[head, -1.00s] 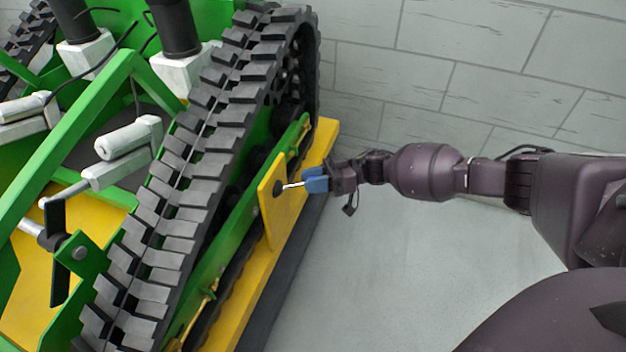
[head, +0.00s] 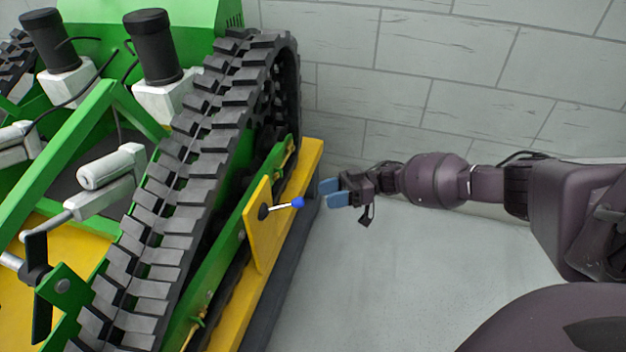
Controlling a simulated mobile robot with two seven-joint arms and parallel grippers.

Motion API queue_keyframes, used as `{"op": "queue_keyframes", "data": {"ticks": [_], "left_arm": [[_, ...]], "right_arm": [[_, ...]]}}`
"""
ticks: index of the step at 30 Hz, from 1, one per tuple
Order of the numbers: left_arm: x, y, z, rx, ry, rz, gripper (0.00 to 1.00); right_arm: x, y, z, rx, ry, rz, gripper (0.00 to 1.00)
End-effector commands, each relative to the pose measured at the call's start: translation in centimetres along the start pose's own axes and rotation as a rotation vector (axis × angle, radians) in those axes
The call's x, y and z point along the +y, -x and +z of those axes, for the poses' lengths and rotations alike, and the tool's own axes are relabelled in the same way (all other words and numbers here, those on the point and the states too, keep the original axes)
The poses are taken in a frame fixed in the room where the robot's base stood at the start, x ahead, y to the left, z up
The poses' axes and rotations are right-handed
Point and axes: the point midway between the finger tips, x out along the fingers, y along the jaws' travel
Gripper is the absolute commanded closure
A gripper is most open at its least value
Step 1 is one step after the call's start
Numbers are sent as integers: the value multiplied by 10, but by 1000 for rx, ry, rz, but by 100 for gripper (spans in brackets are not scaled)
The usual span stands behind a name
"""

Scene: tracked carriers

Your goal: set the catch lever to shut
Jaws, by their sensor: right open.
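The catch lever (head: 281,206) is a thin metal rod with a blue knob (head: 298,202) at its end. It comes out of a dark round pivot (head: 263,212) on a yellow plate (head: 257,228) on the side of the tracked carrier (head: 190,160). The rod points right and slightly up in the head view. My right gripper (head: 329,194) has blue fingertips, is open and empty, and sits just right of the knob with a gap between them. My left gripper is not in view.
A black rubber track (head: 175,215) runs along the carrier beside the plate. A yellow ledge (head: 306,165) with a dark edge lies below it. A grey block wall (head: 430,70) stands behind. The grey floor (head: 380,270) on the right is clear.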

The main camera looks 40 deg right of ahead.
Motion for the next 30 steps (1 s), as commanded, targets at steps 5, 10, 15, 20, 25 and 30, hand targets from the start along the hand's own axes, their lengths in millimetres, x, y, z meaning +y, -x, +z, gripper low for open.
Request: {"op": "queue_keyframes", "data": {"ticks": [5, 10, 15, 20, 25, 30], "left_arm": [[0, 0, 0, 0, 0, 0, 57], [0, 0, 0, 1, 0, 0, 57], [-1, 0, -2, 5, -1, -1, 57], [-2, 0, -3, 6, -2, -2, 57], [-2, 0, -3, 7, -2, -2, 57], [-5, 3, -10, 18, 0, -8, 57]], "right_arm": [[0, 19, 0, 0, 0, 1, 47], [0, 24, 0, 1, 0, 0, 47], [0, 24, 0, 1, 0, 0, 47], [0, 24, 0, 1, 0, 0, 47], [0, 24, 0, 1, 0, 0, 47], [0, 21, -29, 13, 34, -3, 47]]}}
